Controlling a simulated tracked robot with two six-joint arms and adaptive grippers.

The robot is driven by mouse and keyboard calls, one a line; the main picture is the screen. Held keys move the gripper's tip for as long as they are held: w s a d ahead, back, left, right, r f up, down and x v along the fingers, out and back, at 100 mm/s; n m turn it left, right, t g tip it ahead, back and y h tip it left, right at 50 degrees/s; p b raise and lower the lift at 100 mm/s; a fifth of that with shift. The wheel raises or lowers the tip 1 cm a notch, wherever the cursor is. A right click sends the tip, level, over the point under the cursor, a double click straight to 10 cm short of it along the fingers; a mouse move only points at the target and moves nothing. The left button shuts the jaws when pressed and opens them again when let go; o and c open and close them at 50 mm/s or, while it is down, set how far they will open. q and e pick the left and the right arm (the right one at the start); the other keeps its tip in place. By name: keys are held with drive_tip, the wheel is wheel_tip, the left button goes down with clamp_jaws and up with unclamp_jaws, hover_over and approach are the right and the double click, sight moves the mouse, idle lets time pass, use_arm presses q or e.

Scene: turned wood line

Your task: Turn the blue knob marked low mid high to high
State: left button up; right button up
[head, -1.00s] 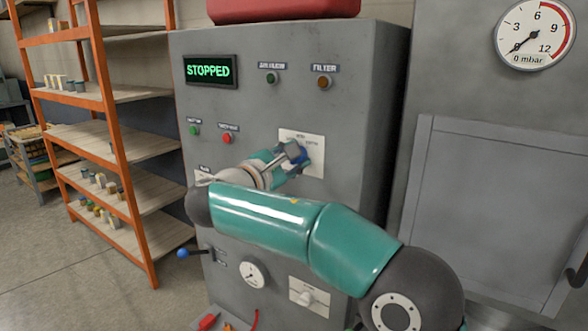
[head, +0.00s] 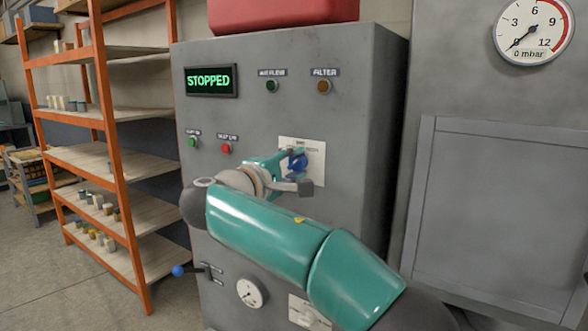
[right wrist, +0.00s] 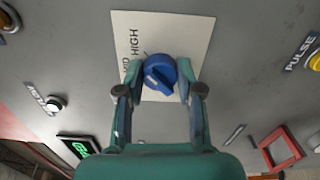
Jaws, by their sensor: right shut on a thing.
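The blue knob (head: 298,161) sits on a white label plate (head: 318,171) on the front of the grey cabinet. In the right wrist view the knob (right wrist: 161,75) lies between the fingertips of my right gripper (right wrist: 159,78), which is shut on it. The word HIGH and part of MID show on the plate (right wrist: 187,32) left of the knob; LOW is not readable. I cannot tell surely which mark the knob points to. In the head view my right gripper (head: 292,171) partly covers the knob. My left gripper is not in view.
The cabinet (head: 350,110) also carries a STOPPED display (head: 210,80), green (head: 193,142) and red (head: 226,148) buttons, a blue-tipped lever (head: 178,271) and a small dial (head: 250,292). An orange shelf rack (head: 113,150) stands to the left. A pressure gauge (head: 533,32) is at upper right.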

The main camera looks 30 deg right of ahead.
drive_tip(key=shift+f, duration=0.25)
drive_tip(key=o, duration=1)
drive_tip(key=shift+o, duration=0.7)
drive_tip(key=shift+r, duration=0.15)
drive_tip(key=shift+a, duration=0.1)
drive_tip(key=v, duration=1.2)
drive_tip(key=shift+w, duration=0.1)
